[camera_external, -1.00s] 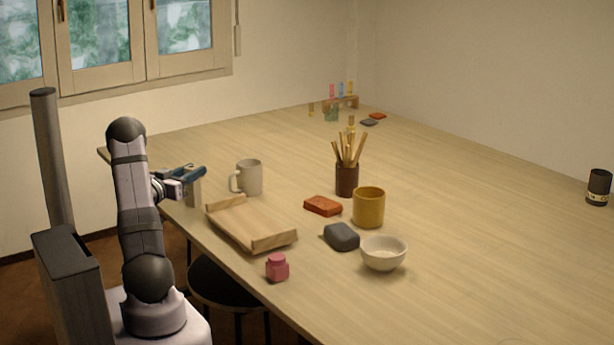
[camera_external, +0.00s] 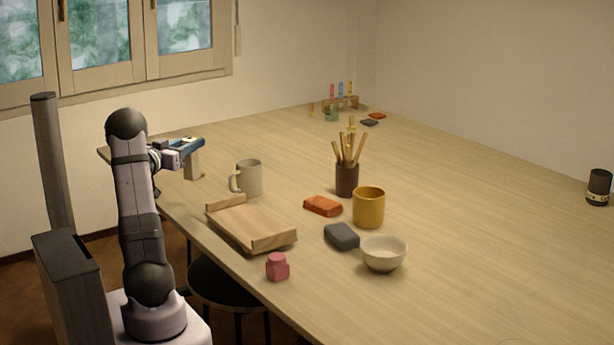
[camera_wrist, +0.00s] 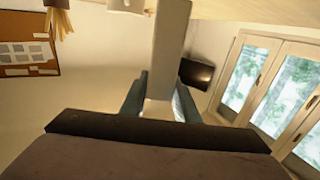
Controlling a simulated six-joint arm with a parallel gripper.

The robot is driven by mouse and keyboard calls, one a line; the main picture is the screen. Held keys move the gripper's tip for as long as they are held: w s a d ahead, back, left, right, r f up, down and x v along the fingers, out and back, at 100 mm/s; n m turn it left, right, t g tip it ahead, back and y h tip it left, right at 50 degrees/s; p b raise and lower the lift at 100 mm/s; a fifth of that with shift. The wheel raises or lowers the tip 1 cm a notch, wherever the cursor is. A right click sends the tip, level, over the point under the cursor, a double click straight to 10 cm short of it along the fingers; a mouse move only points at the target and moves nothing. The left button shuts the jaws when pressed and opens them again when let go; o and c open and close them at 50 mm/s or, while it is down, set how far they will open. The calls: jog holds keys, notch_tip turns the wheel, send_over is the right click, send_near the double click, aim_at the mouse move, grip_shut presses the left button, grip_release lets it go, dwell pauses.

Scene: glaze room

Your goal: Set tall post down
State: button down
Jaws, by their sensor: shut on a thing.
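The tall post (camera_external: 193,168) is a pale beige block at the far left part of the table. It is upright below my gripper (camera_external: 190,146). My gripper is shut on the post near its top. In the wrist view the post (camera_wrist: 167,45) runs up between the two blue-grey fingers (camera_wrist: 160,100). I cannot tell whether its foot touches the table or hangs just above it.
A beige mug (camera_external: 248,177) stands to the right of the post, and a wooden tray (camera_external: 240,226) lies nearer. A brush pot (camera_external: 347,180), yellow cup (camera_external: 368,208) and bowl (camera_external: 383,253) stand farther right. The table beyond the post is clear.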

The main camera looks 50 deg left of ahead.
jog(key=shift+r, duration=0.9)
jog(key=shift+w, duration=0.1)
